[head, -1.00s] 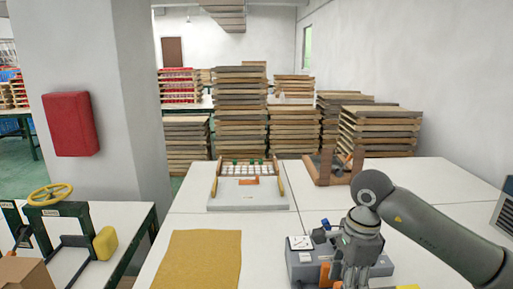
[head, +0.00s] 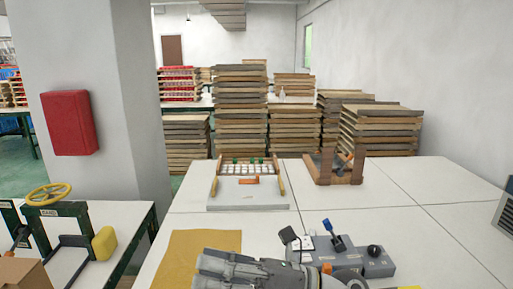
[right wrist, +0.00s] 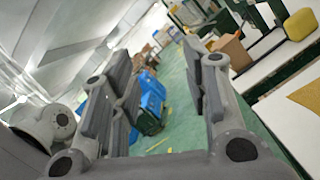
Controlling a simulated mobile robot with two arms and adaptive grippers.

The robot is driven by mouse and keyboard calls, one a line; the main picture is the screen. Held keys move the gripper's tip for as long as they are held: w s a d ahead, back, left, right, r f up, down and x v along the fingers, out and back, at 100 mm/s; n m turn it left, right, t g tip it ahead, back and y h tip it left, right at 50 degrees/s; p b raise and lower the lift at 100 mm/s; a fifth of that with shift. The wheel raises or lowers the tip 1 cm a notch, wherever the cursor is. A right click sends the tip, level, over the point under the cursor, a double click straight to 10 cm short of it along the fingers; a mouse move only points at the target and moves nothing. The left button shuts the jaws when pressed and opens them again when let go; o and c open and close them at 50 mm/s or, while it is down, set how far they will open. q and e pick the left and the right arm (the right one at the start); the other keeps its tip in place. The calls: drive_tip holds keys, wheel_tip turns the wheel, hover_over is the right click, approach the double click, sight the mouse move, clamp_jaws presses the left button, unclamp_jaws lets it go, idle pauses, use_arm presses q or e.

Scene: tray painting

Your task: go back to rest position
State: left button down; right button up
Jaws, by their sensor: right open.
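My right gripper (head: 204,273) is at the bottom middle of the head view, pointing left over the near edge of the yellow-brown sheet (head: 200,243). In the right wrist view the two fingers of my right gripper (right wrist: 158,62) stand wide apart with nothing between them. Past them are the green floor and blue things in the distance. My left gripper is not in view.
A grey box (head: 352,258) with a blue-handled lever stands just right of my right gripper. Farther back on the white table are a grey board (head: 247,196) and a wooden stand (head: 337,174). A side table (head: 125,215) stands at left.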

drive_tip(key=w+d+m+t+h, duration=0.45)
drive_tip(key=d+m+t, duration=0.35)
drive_tip(key=m, duration=0.5)
drive_tip(key=w+d+m+t+h, duration=0.4)
drive_tip(key=d+m+t+h, duration=0.1)
drive_tip(key=m+t, duration=0.7)
drive_tip(key=s+d+f+m+g+h, duration=0.25)
drive_tip(key=d+f+m+h, duration=0.35)
drive_tip(key=f, duration=0.4)
drive_tip(key=s+d+f+m+g+h, duration=0.1)
drive_tip(key=d+f+m+g+h, duration=0.35)
drive_tip(key=f+m, duration=0.4)
drive_tip(key=s+d+f+m+g, duration=0.25)
drive_tip(key=s+f+g, duration=0.25)
drive_tip(key=s+f, duration=0.45)
drive_tip(key=s+d+f+m+g, duration=0.1)
drive_tip(key=s+f+m+g, duration=0.35)
drive_tip(key=s, duration=0.75)
drive_tip(key=s+f+n+g, duration=0.2)
drive_tip(key=s+f+g, duration=0.1)
drive_tip(key=f, duration=2.8)
drive_tip(key=s+d+f, duration=0.3)
drive_tip(key=s+f, duration=1)
drive_tip(key=s, duration=0.3)
drive_tip(key=shift+d+f+g, duration=0.15)
drive_tip(key=shift+f+g, duration=0.25)
drive_tip(key=shift+g, duration=0.05)
